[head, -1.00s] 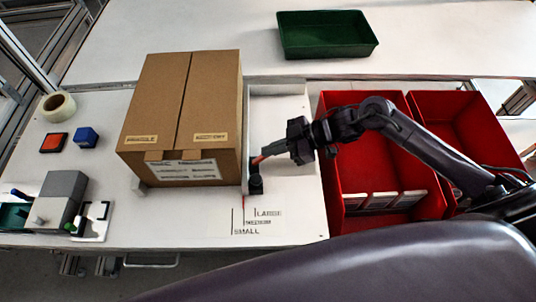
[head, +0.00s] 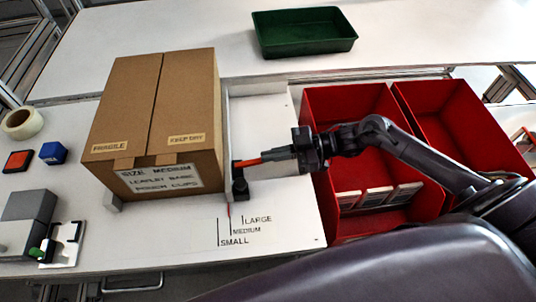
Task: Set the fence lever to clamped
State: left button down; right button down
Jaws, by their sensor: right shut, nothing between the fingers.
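The fence lever (head: 247,162) is a small red-orange handle on a black clamp block (head: 240,188) at the fence's near end, right of the cardboard box. It points right, toward my right gripper. The pale upright fence (head: 226,115) runs along the box's right side. My right gripper (head: 270,155) is shut with nothing held, its fingertips at the lever's right end; I cannot tell whether they touch it. My left gripper is not in view. A red pointer (head: 229,209) below the block lies near the printed size marks, between the SMALL and MEDIUM lines.
The cardboard box (head: 150,120), labelled SIZE MEDIUM, stands left of the fence. Red bins (head: 345,105) lie under my right arm. A green tray (head: 303,32) sits at the back. A tape roll (head: 22,123), blue block (head: 53,153) and grey block (head: 28,206) are at left.

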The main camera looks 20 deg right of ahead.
jog(key=v, duration=0.5)
jog(key=shift+s+d+f+b, duration=0.1)
jog(key=shift+d+b, duration=0.25)
jog(key=shift+s+d+r, duration=0.1)
jog(key=shift+d+r, duration=0.1)
jog(key=shift+d, duration=0.25)
